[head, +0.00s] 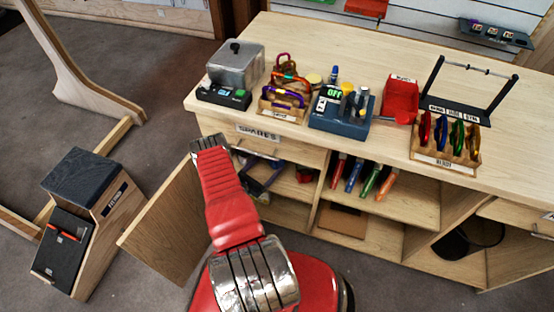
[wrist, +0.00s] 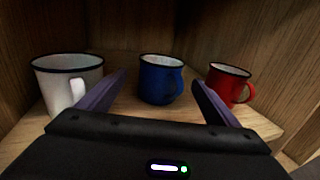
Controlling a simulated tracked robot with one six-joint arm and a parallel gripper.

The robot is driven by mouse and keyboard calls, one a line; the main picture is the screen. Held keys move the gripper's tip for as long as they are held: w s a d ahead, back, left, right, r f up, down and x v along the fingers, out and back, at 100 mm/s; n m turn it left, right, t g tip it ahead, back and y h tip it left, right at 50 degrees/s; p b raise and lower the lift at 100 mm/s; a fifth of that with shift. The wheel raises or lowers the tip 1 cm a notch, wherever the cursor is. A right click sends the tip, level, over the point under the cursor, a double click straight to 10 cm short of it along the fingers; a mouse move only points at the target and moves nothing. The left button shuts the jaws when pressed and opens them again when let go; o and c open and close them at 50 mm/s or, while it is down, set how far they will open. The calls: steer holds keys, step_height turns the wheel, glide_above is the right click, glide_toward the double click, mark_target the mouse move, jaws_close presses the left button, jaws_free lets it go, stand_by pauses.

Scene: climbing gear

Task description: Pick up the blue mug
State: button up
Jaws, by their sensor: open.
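The blue mug (wrist: 155,82) stands upright on a wooden shelf in the wrist view, dark-rimmed, with its handle towards the right. My gripper (wrist: 160,79) is open, with one finger to each side of the blue mug in the picture. The mug appears ahead of the fingertips, and I see no contact. A white mug (wrist: 55,88) with a dark rim stands to its left, partly behind the left finger. A red mug (wrist: 227,82) stands to its right, handle to the right. In the head view the mugs and my fingers are hidden.
Wooden walls close in behind the mugs. In the head view, an open cabinet door (head: 168,222) stands left of my arm. The wooden counter (head: 345,50) above carries a metal pot (head: 236,66), a blue device (head: 340,118) and a carabiner rack (head: 445,150).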

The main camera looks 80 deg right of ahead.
steer(key=shift+r+x, duration=0.1)
steer(key=shift+x, duration=1.15)
steer(key=shift+r+x, duration=0.15)
steer(key=shift+x, duration=1.15)
steer(key=shift+c, duration=0.6)
steer(key=c, duration=1.1)
steer(key=shift+r, duration=1.05)
steer(key=shift+a+r, duration=0.1)
steer(key=shift+r, duration=0.75)
steer(key=v, duration=1.8)
steer(key=shift+f, duration=0.15)
